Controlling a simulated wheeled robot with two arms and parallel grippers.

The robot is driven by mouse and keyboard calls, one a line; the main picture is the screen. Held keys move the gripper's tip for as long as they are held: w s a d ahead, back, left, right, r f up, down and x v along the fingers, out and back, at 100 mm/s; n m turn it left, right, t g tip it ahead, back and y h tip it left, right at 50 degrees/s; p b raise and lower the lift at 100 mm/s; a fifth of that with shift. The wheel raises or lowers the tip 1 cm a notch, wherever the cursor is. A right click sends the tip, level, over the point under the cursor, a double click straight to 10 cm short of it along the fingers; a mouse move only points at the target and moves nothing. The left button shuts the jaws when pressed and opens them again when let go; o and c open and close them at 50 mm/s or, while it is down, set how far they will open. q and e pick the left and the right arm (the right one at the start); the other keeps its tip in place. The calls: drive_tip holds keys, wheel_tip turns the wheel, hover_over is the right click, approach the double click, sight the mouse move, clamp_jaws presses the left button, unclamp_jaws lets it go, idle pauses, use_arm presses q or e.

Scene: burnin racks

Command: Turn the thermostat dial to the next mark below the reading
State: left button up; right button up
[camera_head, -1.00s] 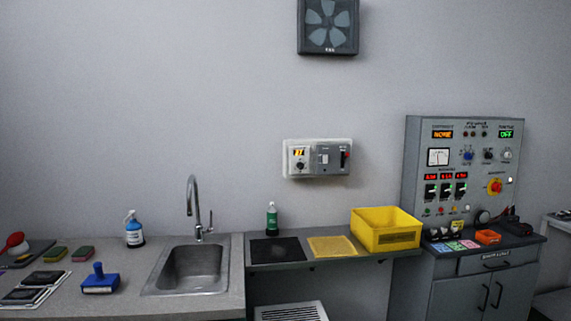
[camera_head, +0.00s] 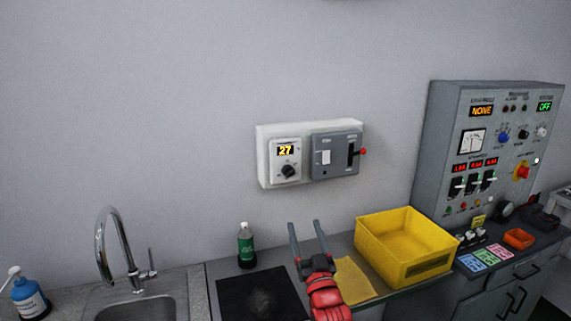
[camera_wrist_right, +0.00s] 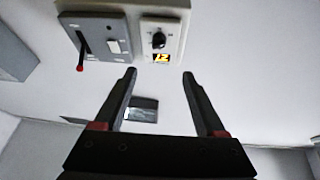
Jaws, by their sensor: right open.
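The thermostat (camera_head: 285,161) is a pale plate at the left of a white wall panel (camera_head: 264,172). Its display (camera_head: 286,151) reads 27 in orange digits. The black dial (camera_head: 288,171) sits just under the display. The dial also shows, upside down, in the right wrist view (camera_wrist_right: 158,40). The marks around the dial are too small to read. My right gripper (camera_head: 304,225) is open and empty, below the thermostat and apart from it. In the right wrist view its two fingers (camera_wrist_right: 160,74) point toward the panel. My left gripper is not in view.
A grey switch box (camera_head: 336,156) with a red-tipped lever (camera_head: 362,152) adjoins the thermostat. Below are a green bottle (camera_head: 246,246), a black mat (camera_head: 262,296), a yellow bin (camera_head: 376,247) and a sink tap (camera_head: 103,240). A control cabinet (camera_head: 438,150) stands at right. The wall around the panel is clear.

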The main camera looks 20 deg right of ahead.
drive_tip(key=p, duration=0.5)
approach(289, 175)
drive_tip(key=shift+g, duration=0.3)
drive_tip(key=x, duration=0.5)
drive_tip(key=shift+r, duration=0.15)
drive_tip(key=shift+w+d+r+p, duration=0.1)
drive_tip(key=shift+w+r+p, duration=0.2)
drive_tip(key=shift+w+p, duration=0.35)
drive_tip(key=shift+w+d+r+p, duration=0.2)
drive_tip(key=shift+w+r+p, duration=0.1)
drive_tip(key=shift+w, duration=0.35)
drive_tip(key=shift+w+r, duration=0.1)
drive_tip(key=shift+w, duration=0.35)
drive_tip(key=shift+w+a, duration=0.1)
drive_tip(key=shift+w, duration=0.05)
